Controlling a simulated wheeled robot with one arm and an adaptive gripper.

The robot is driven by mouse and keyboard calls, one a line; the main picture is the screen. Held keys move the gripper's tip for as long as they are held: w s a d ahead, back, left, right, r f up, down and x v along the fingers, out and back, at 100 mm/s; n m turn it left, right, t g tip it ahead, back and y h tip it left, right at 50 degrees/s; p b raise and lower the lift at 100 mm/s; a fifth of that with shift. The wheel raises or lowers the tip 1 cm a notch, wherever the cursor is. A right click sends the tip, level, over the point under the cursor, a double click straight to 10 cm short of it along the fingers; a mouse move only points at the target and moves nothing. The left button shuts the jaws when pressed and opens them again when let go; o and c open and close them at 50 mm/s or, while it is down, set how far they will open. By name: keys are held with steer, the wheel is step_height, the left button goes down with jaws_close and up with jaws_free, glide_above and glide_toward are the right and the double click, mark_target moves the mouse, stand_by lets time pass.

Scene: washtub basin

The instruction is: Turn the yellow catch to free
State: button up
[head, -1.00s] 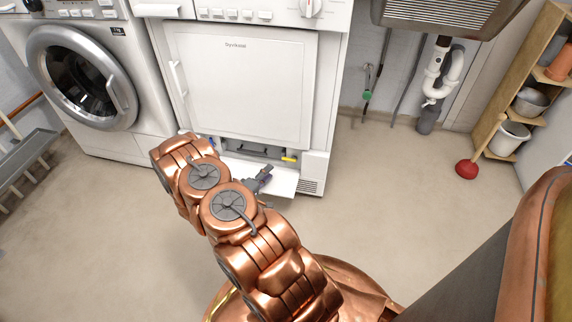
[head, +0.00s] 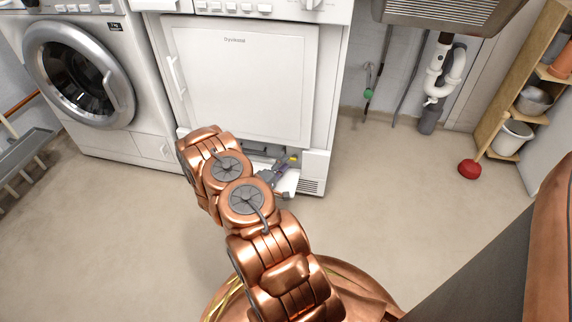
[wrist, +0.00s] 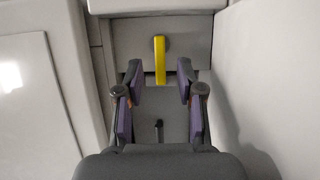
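The yellow catch (wrist: 159,60) is a short upright bar on a grey panel, centred ahead of my gripper in the wrist view. In the head view it shows only as a small yellow spot (head: 293,157) by the open compartment at the dryer's base. My gripper (wrist: 158,78) is open, its two purple-padded fingers standing on either side of the catch's lower end. I cannot tell whether the catch's tip lies between the pads or just beyond them. In the head view my gripper (head: 279,168) is partly hidden by my arm.
The lowered white flap (head: 287,184) lies below the compartment, partly hidden by my arm. The white dryer (head: 238,85) stands above it, with a washing machine (head: 80,80) at left. A red plunger (head: 469,169) stands at right.

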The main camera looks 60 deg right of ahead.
steer(key=shift+d, duration=0.85)
jaws_close()
